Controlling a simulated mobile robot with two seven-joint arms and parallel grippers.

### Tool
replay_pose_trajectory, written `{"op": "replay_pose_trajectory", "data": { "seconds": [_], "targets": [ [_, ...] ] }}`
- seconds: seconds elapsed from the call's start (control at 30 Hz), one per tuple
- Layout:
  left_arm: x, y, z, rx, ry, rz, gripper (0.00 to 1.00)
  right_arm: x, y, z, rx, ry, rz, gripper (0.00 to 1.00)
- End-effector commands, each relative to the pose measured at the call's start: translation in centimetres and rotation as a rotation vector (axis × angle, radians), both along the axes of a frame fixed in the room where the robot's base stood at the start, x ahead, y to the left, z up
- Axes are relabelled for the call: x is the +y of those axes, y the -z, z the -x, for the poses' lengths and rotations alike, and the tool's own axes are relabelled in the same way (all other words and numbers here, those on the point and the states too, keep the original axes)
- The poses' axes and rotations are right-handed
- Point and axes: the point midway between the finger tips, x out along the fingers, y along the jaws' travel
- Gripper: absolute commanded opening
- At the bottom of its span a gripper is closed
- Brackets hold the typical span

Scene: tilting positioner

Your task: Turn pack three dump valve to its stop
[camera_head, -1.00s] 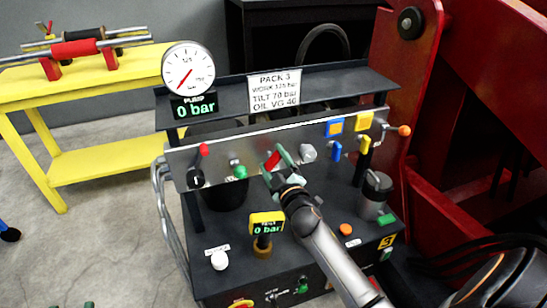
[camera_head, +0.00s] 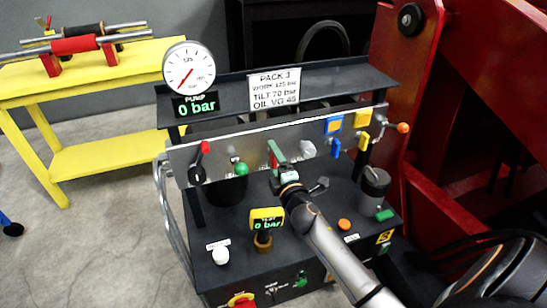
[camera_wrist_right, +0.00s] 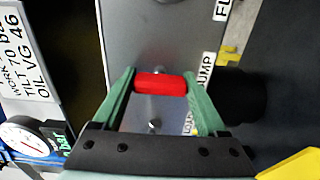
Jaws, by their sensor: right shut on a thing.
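The dump valve's red handle (camera_wrist_right: 160,83) shows in the right wrist view, beside a partly cut label ending in "UMP". My right gripper (camera_wrist_right: 160,86) is shut on it, one green finger at each end of the red grip. In the head view my right gripper (camera_head: 277,158) is at the middle of the grey valve panel (camera_head: 255,135) of pack three, and its fingers and wrist mostly hide the handle there. The pump gauge (camera_head: 188,68) has a 0 bar readout below it. My left gripper is not in view.
A red-tipped lever (camera_head: 204,148) and a green knob (camera_head: 241,169) are left of my gripper on the panel. A grey knob (camera_head: 307,149) and blue and yellow handles are to the right. The yellow display post (camera_head: 265,220) stands below. Red machinery (camera_head: 455,100) rises at right.

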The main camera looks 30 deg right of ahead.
Motion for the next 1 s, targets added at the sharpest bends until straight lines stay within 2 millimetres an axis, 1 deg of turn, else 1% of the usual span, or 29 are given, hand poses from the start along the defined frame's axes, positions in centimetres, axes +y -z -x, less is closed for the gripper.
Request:
{"op": "replay_pose_trajectory", "data": {
  "seconds": [0.53,0.57,0.77,1.0],
  "targets": [
    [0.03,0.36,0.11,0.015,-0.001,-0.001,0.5,0.0,0.05,0.01,0.008,0.0,0.028,0.19],
    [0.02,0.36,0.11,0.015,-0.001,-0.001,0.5,0.0,0.05,0.01,0.008,0.0,0.028,0.77],
    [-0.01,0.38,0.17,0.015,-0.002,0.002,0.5,-0.01,0.04,0.01,0.007,0.0,0.025,1.0],
    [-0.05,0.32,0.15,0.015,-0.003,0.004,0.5,0.01,0.02,0.04,0.006,0.0,0.023,1.0]
  ]
}}
